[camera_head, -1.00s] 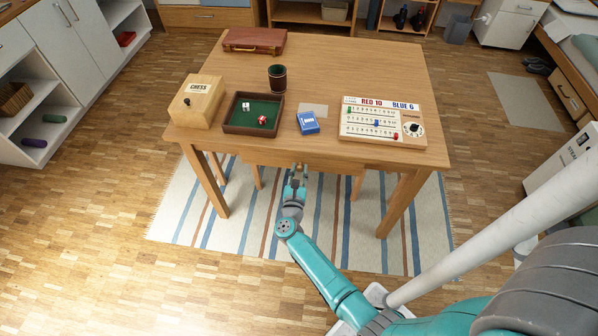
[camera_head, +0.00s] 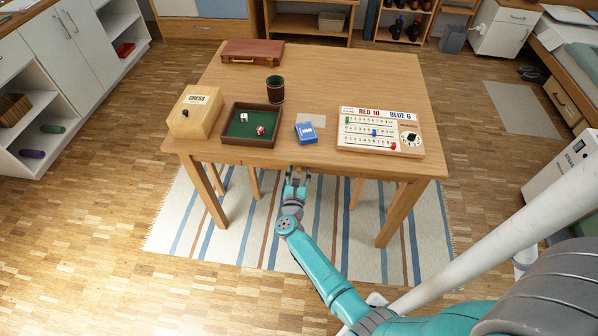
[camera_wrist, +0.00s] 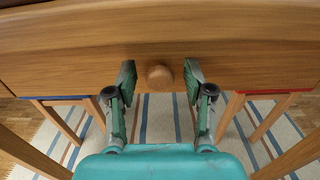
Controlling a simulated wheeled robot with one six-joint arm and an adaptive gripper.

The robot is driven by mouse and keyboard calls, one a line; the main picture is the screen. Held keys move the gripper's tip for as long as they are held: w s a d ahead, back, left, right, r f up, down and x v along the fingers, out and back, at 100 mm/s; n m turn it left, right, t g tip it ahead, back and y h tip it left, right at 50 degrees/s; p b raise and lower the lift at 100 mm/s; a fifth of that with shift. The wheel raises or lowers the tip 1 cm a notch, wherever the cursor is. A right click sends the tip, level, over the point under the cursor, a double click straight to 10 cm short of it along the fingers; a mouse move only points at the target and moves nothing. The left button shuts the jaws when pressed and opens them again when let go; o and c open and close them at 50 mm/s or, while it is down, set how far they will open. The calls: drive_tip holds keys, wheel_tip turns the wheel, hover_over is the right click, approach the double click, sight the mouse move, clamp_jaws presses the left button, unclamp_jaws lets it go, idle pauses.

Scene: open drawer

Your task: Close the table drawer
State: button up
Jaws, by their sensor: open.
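The wooden table (camera_head: 350,75) stands in front of me. The drawer front (camera_wrist: 75,60) spans the upper part of the wrist view, with a round wooden knob (camera_wrist: 160,76) at its middle. In the head view the drawer front is hidden below the table's near edge, and no part of it visibly sticks out there. My gripper (camera_head: 296,174) is just in front of and below that edge. In the wrist view its two fingers (camera_wrist: 160,85) are open, one on each side of the knob, with gaps to it. I cannot tell whether the fingertips touch the drawer front.
On the tabletop are a chess box (camera_head: 195,112), a dice tray (camera_head: 252,141), a dark cup (camera_head: 275,90), a blue card box (camera_head: 306,133), a scoreboard (camera_head: 380,133) and a brown case (camera_head: 253,51). Table legs (camera_head: 402,213) flank my arm. A striped rug (camera_head: 335,235) lies below.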

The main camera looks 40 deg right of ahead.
drive_tip(key=v, duration=1.2)
drive_tip(key=shift+s, duration=0.15)
drive_tip(key=s+a+r+m+t+y, duration=0.1)
drive_tip(key=s+a+r+m+y, duration=0.3)
drive_tip(key=s+r+m, duration=0.3)
drive_tip(key=s+a+r+m+t+y, duration=0.1)
drive_tip(key=s+a+r+m+y, duration=0.4)
drive_tip(key=s+m, duration=0.5)
drive_tip(key=s+a+r+m+t+y, duration=0.1)
drive_tip(key=s+a+r+m+y, duration=0.4)
drive_tip(key=s, duration=1.3)
drive_tip(key=shift+a+r+m+t, duration=0.4)
drive_tip(key=shift+a+r+m, duration=1.4)
drive_tip(key=shift+r, duration=0.4)
